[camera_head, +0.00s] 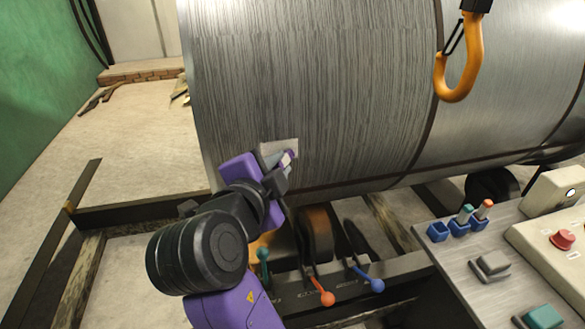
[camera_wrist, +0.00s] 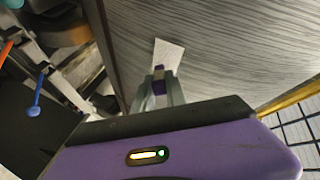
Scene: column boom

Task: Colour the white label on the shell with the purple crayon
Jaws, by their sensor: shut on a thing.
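The shell is a large grey cylinder (camera_head: 320,80) with streaked metal skin; its side also fills the top of the wrist view (camera_wrist: 230,40). The white label (camera_head: 279,146) sits low on the shell, partly covered by my gripper in the head view. In the wrist view the label (camera_wrist: 168,52) shows pale, with no clear purple on its visible part. My gripper (camera_wrist: 158,82) is shut on the purple crayon (camera_wrist: 159,74), which points at the label's lower edge. I cannot tell whether the crayon's tip touches the label.
On the panel at right, blue cups hold a teal crayon (camera_head: 465,213) and an orange crayon (camera_head: 484,208); another blue cup (camera_head: 438,232) looks empty. Levers with red (camera_head: 327,298) and blue (camera_head: 376,285) knobs stand below the shell. An orange hook (camera_head: 460,85) hangs before the shell.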

